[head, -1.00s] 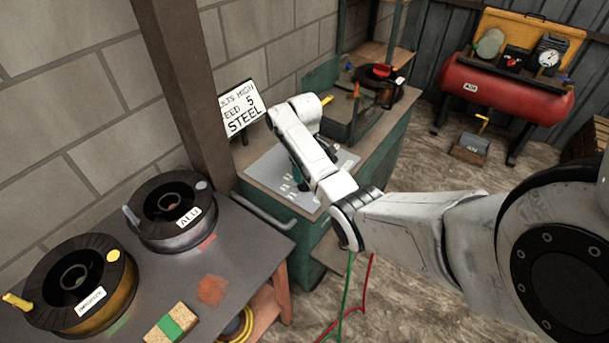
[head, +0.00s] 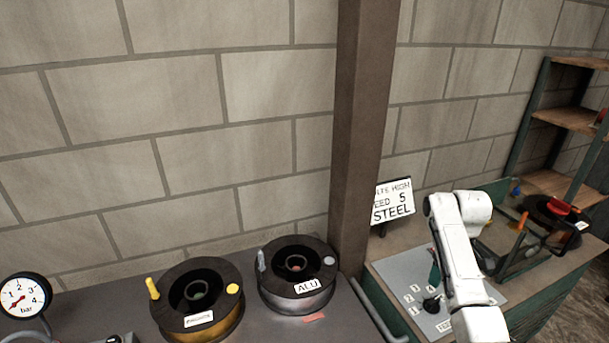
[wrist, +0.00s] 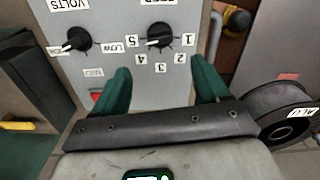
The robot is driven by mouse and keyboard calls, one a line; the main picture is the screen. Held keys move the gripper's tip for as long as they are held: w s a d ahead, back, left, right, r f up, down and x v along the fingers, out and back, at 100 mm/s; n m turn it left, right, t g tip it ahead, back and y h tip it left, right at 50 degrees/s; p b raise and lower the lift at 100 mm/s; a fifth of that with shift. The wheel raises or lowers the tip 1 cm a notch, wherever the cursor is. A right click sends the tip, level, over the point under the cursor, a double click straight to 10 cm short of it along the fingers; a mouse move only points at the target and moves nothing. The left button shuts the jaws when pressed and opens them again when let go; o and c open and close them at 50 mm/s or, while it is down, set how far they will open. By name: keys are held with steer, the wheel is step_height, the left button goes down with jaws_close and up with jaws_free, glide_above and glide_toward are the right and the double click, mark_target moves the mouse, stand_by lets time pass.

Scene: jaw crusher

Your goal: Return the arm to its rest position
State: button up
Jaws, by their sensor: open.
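My gripper shows in the wrist view (wrist: 160,66) with two green fingers spread apart and nothing between them. It is over the grey control panel (wrist: 118,18), in front of its knobs. The feed knob (wrist: 158,42) has its pointer to the left, toward 5. The volts knob (wrist: 76,40) also points left, toward the side label. In the head view my white arm reaches over the panel (head: 489,292), and one green finger (head: 434,272) shows. The rest of the gripper is hidden behind the arm.
A sign (head: 393,202) reading volts high, feed 5, steel stands behind the panel. A brown post (head: 361,130) is left of it. An ALU spool (head: 297,275), a golden spool (head: 197,300) and a pressure gauge (head: 24,295) are on the left. A shelf (head: 572,118) stands right.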

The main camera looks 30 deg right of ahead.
steer(key=shift+t, duration=0.3)
steer(key=a+f, duration=0.2)
steer(key=a, duration=0.5)
steer(key=a+f, duration=0.3)
steer(key=a, duration=0.4)
steer(key=s+a+f, duration=0.1)
steer(key=a+f, duration=0.2)
steer(key=a, duration=0.4)
steer(key=shift+f, duration=0.2)
steer(key=s+a+r, duration=0.1)
steer(key=s+a, duration=1.3)
steer(key=s, duration=0.2)
steer(key=shift+s+a+r, duration=0.2)
steer(key=shift+s+r, duration=0.1)
steer(key=shift+r, duration=0.05)
